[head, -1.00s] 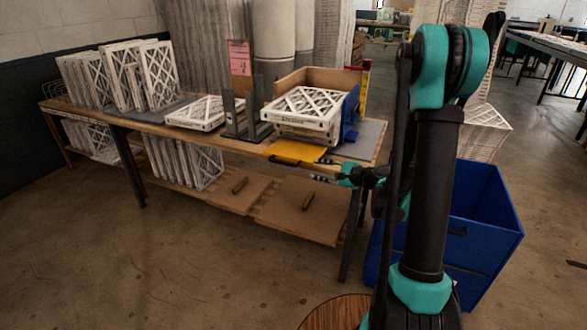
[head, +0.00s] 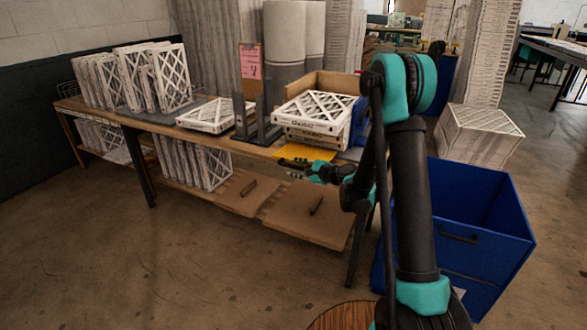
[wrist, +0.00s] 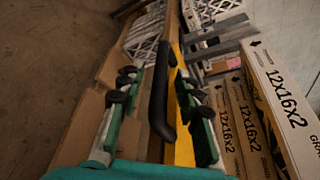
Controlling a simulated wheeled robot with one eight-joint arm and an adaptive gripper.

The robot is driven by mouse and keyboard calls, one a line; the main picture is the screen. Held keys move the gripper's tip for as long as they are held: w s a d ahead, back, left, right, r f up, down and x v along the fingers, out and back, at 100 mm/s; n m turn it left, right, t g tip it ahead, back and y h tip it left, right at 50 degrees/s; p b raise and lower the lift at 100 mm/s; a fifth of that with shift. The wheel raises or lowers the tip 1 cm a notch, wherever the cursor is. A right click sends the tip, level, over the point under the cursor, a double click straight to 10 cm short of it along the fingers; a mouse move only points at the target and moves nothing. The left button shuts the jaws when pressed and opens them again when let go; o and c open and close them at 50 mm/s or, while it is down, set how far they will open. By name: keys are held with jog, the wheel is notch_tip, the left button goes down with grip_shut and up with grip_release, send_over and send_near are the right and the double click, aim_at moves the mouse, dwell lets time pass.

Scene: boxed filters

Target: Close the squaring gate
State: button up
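The squaring gate is a yellow panel (head: 308,153) lying flat at the front of the open-fronted wooden box (head: 338,80), projecting toward the bench's front edge. A stack of white-framed filters (head: 312,115) sits in the box behind it. In the wrist view the gate shows as a yellow strip (wrist: 184,150) with a black bar handle (wrist: 159,95) along it. My gripper (head: 290,168) is at the bench's front edge, just by the gate. Its two fingers (wrist: 157,80) are apart, with the handle between them in the picture; I see no clear contact.
Filter cartons (wrist: 284,100) marked 12x16x2 stand close right of my gripper in the wrist view. A blue bin (head: 470,225) stands on the floor at right. A lower shelf (head: 310,215) lies below the bench. A single filter (head: 210,115) lies on the bench.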

jog(key=shift+w+a+f, duration=0.15)
jog(key=shift+w+a, duration=0.2)
jog(key=shift+a, duration=0.15)
grip_shut()
